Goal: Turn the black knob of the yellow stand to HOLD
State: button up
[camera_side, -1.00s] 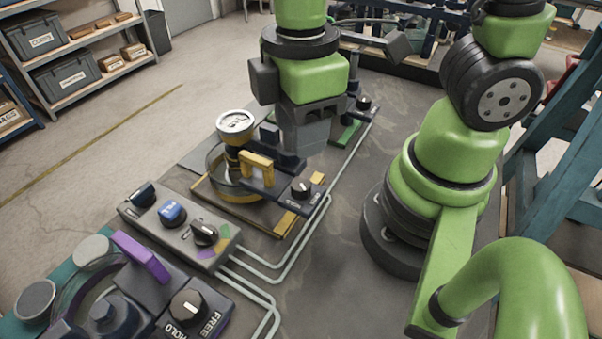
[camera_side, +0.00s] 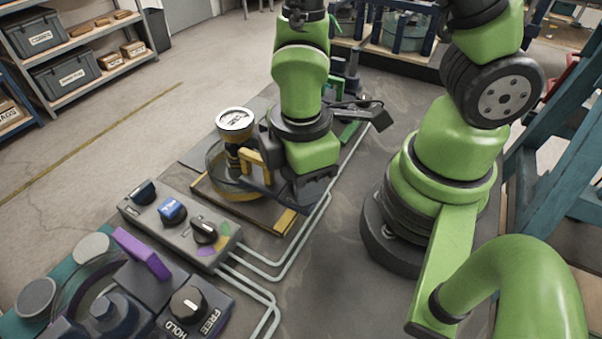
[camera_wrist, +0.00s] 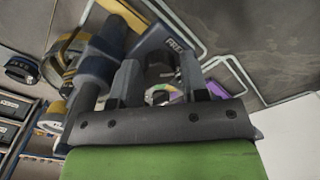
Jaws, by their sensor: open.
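The yellow stand (camera_side: 284,221) is in the middle of the bench, with a yellow bracket (camera_side: 256,163) and a white-topped cylinder (camera_side: 236,121). My gripper (camera_side: 304,194) is low over the stand's near right end and hides its black knob in the side view. In the wrist view my gripper (camera_wrist: 160,72) has its two fingers apart, and the dark knob (camera_wrist: 158,62) shows between them, partly hidden. The word FREE (camera_wrist: 174,43) reads on the dark plate beside it. The knob's pointer and the HOLD mark are not visible. I cannot tell whether the fingers touch the knob.
A grey panel (camera_side: 150,222) with several knobs stands nearer the camera. A second stand with a purple bracket (camera_side: 141,252) has its own black knob (camera_side: 188,303), marked HOLD and FREE. Pale pipes (camera_side: 290,272) run along the bench.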

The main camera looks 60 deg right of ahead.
jog(key=c, duration=0.6)
jog(key=m, duration=0.4)
jog(key=shift+m, duration=0.4)
jog(key=shift+c, duration=0.2)
jog(key=o, duration=0.6)
jog(key=shift+o, duration=0.2)
jog(key=shift+r, duration=0.15)
notch_tip(320, 180, up, 10)
